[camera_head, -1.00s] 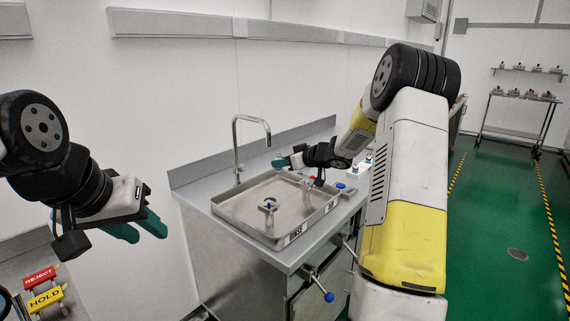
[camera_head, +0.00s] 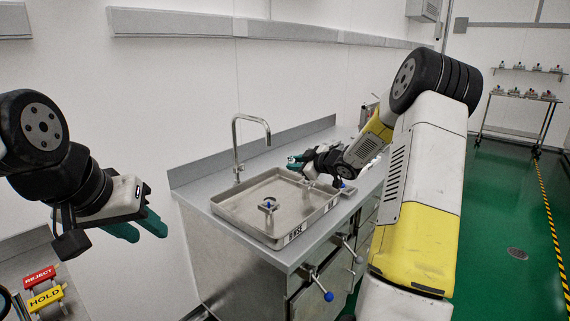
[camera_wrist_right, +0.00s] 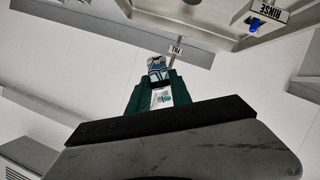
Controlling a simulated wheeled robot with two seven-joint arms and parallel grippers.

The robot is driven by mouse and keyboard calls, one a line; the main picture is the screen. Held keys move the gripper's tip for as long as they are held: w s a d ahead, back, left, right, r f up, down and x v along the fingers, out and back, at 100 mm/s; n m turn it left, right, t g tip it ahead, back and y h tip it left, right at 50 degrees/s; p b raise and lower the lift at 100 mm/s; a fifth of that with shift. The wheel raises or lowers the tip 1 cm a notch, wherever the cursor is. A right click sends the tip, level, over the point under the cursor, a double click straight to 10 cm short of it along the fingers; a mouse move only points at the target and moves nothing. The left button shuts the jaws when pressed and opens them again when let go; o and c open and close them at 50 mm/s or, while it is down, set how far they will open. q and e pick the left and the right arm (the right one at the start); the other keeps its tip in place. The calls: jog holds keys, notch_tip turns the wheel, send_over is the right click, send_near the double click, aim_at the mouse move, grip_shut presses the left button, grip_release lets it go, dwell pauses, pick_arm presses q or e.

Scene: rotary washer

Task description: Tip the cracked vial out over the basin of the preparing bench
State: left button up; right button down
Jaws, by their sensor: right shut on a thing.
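The basin (camera_head: 290,205) is a square steel tray with a raised rim, set in the bench top, with a RINSE label at its front. My right gripper (camera_head: 296,162) is over the basin's far right part. In the right wrist view, its green fingers (camera_wrist_right: 158,98) are shut on a small vial (camera_wrist_right: 157,68) with a pale and blue-grey surface. The vial's crack and contents cannot be made out, nor its exact tilt. My left gripper (camera_head: 139,228) is open and empty, well left of the bench.
A curved tap (camera_head: 239,150) stands behind the basin. A blue-knobbed fitting (camera_head: 268,204) is inside the basin, and a blue-ended lever (camera_head: 328,296) sticks out from the bench front. REJECT (camera_head: 39,277) and HOLD (camera_head: 45,298) signs are at lower left.

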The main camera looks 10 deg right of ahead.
jog(key=n+t, duration=0.2)
jog(key=n, duration=0.3)
jog(key=f+n+t, duration=0.1)
jog(key=n+t, duration=0.1)
jog(key=n, duration=0.4)
jog(key=n+t, duration=0.2)
jog(key=n, duration=0.4)
jog(key=shift+s+a+f+t+y, duration=0.1)
jog(key=shift+a+f+t+y, duration=0.1)
jog(key=shift+t+y, duration=0.1)
jog(key=shift+d, duration=0.1)
